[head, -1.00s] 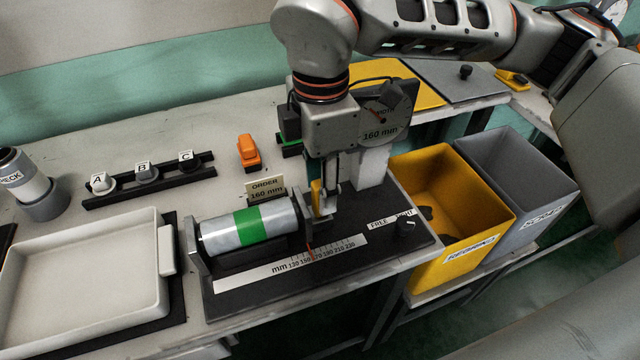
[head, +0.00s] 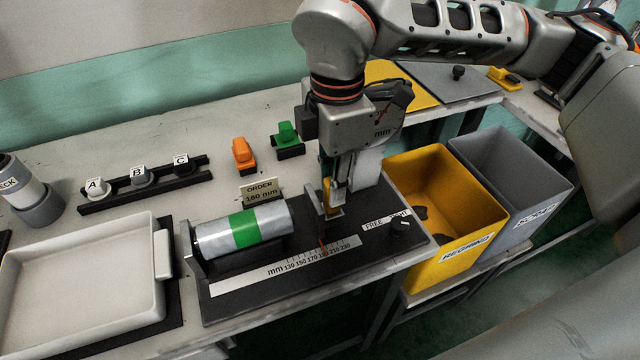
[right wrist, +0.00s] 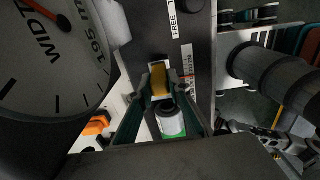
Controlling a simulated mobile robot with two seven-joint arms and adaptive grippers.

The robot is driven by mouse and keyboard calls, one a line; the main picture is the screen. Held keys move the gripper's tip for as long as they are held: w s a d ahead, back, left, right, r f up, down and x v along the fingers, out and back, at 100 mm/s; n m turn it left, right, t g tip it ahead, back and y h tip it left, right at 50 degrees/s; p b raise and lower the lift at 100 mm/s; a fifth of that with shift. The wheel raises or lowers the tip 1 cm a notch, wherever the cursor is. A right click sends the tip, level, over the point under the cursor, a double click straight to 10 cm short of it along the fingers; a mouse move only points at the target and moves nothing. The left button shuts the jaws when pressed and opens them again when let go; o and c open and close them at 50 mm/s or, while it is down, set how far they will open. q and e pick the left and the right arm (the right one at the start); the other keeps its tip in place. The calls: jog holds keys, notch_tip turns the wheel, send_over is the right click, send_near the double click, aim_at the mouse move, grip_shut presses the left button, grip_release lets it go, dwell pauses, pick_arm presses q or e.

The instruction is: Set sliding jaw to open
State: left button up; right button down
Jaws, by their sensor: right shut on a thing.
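The sliding jaw (head: 319,212) is an upright plate with a yellow grip on the dark winder base (head: 215,302). My right gripper (head: 331,208) is shut on its yellow grip, which shows between the fingers in the right wrist view (right wrist: 158,78). The jaw stands apart from the right end of the silver roll with a green band (head: 242,230). Its red pointer is near 190 on the mm scale (head: 285,268). The width dial (right wrist: 50,60) is partly cut off and seems to read 195. My left gripper is not in view.
A FREE/TIGHT knob (head: 403,224) sits at the base's right end; its setting is unclear. A yellow bin (head: 440,190) and grey bin (head: 515,180) stand right. A white tray (head: 80,270) lies left. Behind are an ORDER 160 mm sign (head: 262,192) and orange (head: 242,152) and green (head: 287,133) pieces.

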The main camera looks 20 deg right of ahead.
jog(key=c, duration=1.9)
grip_release()
notch_tip(320, 180, up, 12)
